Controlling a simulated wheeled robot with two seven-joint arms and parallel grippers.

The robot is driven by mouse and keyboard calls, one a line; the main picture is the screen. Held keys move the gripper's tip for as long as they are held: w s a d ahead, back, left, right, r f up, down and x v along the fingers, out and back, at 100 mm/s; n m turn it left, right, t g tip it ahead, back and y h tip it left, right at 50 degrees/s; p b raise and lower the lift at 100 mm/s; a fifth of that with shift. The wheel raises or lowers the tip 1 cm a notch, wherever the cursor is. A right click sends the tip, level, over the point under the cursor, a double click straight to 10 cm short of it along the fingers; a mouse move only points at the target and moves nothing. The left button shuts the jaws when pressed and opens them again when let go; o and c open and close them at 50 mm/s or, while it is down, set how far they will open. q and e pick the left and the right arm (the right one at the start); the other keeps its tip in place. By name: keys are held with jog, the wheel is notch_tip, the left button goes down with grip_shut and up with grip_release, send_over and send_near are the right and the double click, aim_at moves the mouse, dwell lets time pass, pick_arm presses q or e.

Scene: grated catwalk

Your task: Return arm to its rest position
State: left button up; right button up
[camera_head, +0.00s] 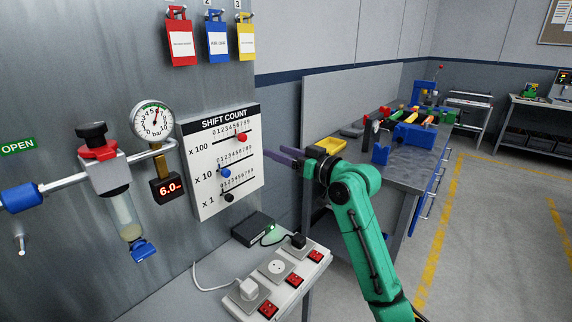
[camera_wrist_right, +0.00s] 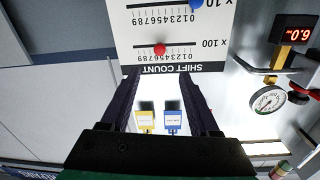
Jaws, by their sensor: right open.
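My right arm is green and comes up from the bottom right of the head view. Its right gripper (camera_head: 280,156), with dark purple fingers, points left toward the right edge of the shift count board (camera_head: 187,148). In the wrist view the two fingers of the right gripper (camera_wrist_right: 157,85) are apart with nothing between them. The board shows upside down there, beyond the fingertips. It has a red slider knob (camera_head: 241,138), a blue knob (camera_head: 225,173) and a black knob (camera_head: 229,197). My left gripper is not in view.
A pressure gauge (camera_head: 152,120), a filter unit (camera_head: 108,170) and a red display (camera_head: 167,188) are on the wall left of the board. A power strip (camera_head: 282,275) lies below. A cluttered workbench (camera_head: 412,172) stands behind my right arm. The floor (camera_head: 500,235) at right is clear.

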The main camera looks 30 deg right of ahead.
jog(key=shift+v, duration=0.95)
